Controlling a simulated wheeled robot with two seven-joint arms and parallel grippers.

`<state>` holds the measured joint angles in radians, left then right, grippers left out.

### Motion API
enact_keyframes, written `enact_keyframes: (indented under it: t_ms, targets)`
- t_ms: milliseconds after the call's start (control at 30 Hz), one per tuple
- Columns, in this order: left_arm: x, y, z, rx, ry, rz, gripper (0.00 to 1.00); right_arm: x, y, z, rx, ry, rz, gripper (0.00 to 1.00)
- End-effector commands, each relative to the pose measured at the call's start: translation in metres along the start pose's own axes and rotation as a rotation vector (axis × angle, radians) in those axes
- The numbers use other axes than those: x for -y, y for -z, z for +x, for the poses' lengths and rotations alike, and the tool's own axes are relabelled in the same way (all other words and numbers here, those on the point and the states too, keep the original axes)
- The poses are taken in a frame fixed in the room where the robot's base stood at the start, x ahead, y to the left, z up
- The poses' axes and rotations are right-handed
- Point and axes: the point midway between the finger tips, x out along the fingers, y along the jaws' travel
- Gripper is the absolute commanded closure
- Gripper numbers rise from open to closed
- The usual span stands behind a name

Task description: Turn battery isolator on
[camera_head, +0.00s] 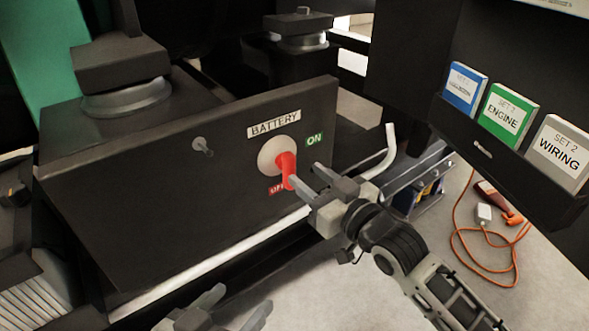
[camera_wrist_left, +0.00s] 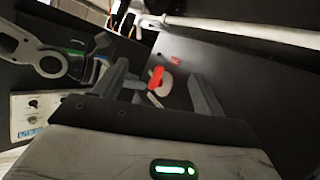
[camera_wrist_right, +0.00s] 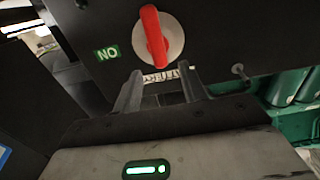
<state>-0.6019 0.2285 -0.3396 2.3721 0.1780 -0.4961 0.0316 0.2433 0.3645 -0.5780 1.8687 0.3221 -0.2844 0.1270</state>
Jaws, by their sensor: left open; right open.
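The battery isolator is a red handle (camera_head: 287,168) on a pale round base (camera_head: 271,154) on the dark panel. The handle points down to the red OFF label, partly hidden in the head view; the green ON label (camera_head: 314,139) is at upper right. My right gripper (camera_head: 304,176) is open, close in front of the handle; one fingertip overlaps its lower end, and contact cannot be told. In the right wrist view the handle (camera_wrist_right: 153,35) shows upside down just beyond the fingertips (camera_wrist_right: 159,72). My left gripper (camera_head: 222,308) is open and empty, low in front; its wrist view shows the handle (camera_wrist_left: 156,77) farther off.
A small metal knob (camera_head: 202,145) sticks out left of the isolator. A pale bent pipe (camera_head: 383,155) stands right of the panel. A rack with manual boxes (camera_head: 502,112) hangs at right. An orange cable (camera_head: 487,255) lies on the floor.

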Motion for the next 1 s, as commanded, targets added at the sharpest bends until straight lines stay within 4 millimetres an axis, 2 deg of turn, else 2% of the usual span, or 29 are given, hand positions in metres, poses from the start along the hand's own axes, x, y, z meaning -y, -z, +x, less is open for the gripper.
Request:
enact_keyframes:
  t_ms: [100,300,700,800,867,1000]
  targets:
    - [-0.002,0.0,0.001,-0.025,-0.012,-0.015,0.29,0.001,-0.001,0.024,-0.003,0.001,0.0,0.58]
    - [-0.003,-0.001,0.002,-0.036,-0.026,-0.045,0.29,0.0,-0.001,0.047,-0.001,0.0,0.0,0.58]
    - [-0.005,0.012,0.002,-0.068,-0.035,-0.05,0.29,0.0,0.0,0.054,0.001,0.0,0.0,0.58]
    - [-0.005,0.012,0.002,-0.068,-0.035,-0.05,0.29,0.0,0.0,0.053,0.0,0.0,0.0,0.86]
    - [-0.005,0.012,0.002,-0.067,-0.035,-0.05,0.29,0.0,0.0,0.053,0.0,0.0,0.0,1.0]
    - [-0.005,0.011,0.002,-0.065,-0.034,-0.05,0.29,0.0,0.0,0.053,0.0,0.0,-0.001,1.0]
